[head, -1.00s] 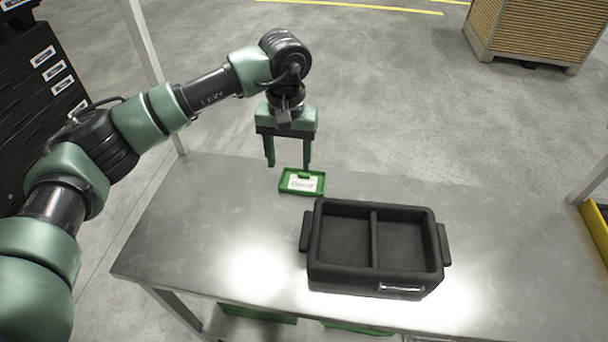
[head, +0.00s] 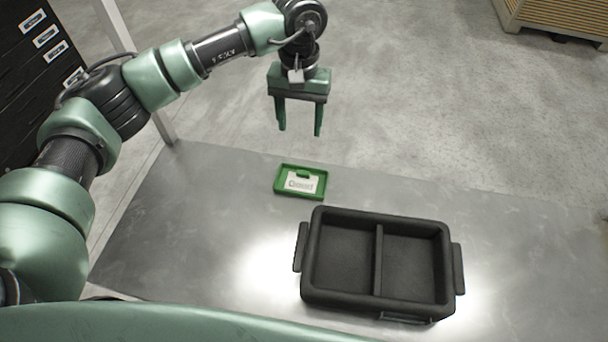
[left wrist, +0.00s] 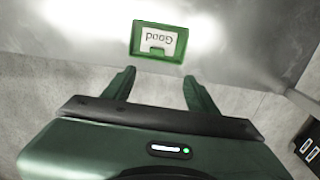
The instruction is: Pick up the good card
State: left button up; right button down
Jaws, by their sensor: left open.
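The good card is a green-framed card (head: 301,182) with a white label. It lies flat on the metal table, left of and behind the black bin. My left gripper (head: 300,132) is open and empty. It points down, appearing above the card in the head view and apart from it. Its two fingers also show in the left wrist view (left wrist: 159,74). My right gripper is not in view.
A black bin (head: 378,302) with two empty compartments and side handles stands on the metal table (head: 200,215). Dark drawers (head: 30,90) stand at the left, and a slatted wooden crate (head: 560,18) is on the floor at the back right. The table around the card is clear.

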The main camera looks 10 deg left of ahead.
pick_arm(q)
notch_tip(320, 180, down, 3)
jog(key=s+b, duration=0.1)
jog(key=b, duration=0.7)
send_near(303, 173)
jog(key=shift+a+f, duration=0.35)
jog(key=shift+f, duration=0.2)
jog(key=shift+f+p, duration=0.4)
jog(key=shift+f, duration=0.25)
jog(key=f+p, duration=0.2)
jog(key=f, duration=0.1)
jog(key=f+p, duration=0.1)
jog(key=f, duration=0.1)
jog(key=shift+d+f, duration=0.2)
jog(key=shift+d, duration=0.15)
jog(key=shift+f, duration=0.35)
grip_shut()
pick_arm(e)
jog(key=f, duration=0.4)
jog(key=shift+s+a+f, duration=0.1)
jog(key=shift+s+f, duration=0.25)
